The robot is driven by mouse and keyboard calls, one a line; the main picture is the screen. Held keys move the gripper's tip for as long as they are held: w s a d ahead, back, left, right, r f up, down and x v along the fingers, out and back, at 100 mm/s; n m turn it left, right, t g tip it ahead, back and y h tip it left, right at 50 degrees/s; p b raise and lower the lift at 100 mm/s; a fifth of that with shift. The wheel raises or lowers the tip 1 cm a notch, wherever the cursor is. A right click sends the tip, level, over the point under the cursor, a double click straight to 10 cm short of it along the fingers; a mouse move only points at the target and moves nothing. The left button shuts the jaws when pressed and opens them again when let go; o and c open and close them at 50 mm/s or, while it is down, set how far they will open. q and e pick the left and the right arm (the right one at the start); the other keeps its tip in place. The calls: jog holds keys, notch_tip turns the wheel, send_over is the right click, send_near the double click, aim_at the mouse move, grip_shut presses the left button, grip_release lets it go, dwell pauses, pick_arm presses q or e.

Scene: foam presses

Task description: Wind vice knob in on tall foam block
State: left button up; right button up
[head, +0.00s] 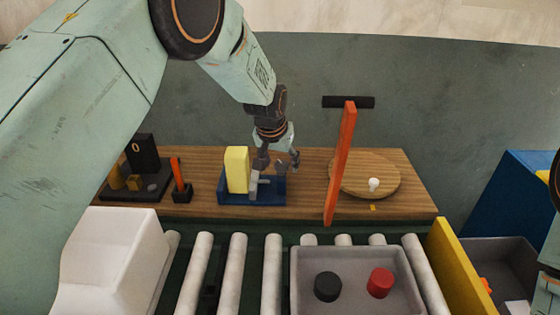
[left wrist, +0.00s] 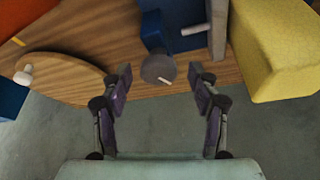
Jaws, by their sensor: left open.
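The tall yellow foam block (head: 237,168) stands upright in a blue vice (head: 268,199) on the wooden bench, beside a grey jaw plate (head: 253,186). The vice's dark grey round knob (left wrist: 158,69), with a small pale mark, shows in the left wrist view; the foam block (left wrist: 275,50) is at the right there. My left gripper (head: 279,162) is open and empty above the knob end of the vice. In the left wrist view its fingers (left wrist: 160,78) are spread to both sides of the knob, apart from it. My right gripper is not in view.
An orange upright bar (head: 341,165) and a round wooden disc (head: 385,172) with a white peg stand right of the vice. A black device (head: 143,165) and a small orange-handled piece (head: 179,182) stand left. Rollers and a grey tray (head: 358,300) lie in front.

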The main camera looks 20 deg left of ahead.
pick_arm(q)
jog(key=shift+d+r, duration=0.1)
jog(key=shift+c, duration=0.5)
jog(key=shift+w+f, duration=0.25)
jog(key=c, duration=0.4)
jog(key=shift+r, duration=0.1)
jog(key=c, duration=0.7)
jog(key=shift+o, duration=0.2)
jog(key=shift+m, duration=0.3)
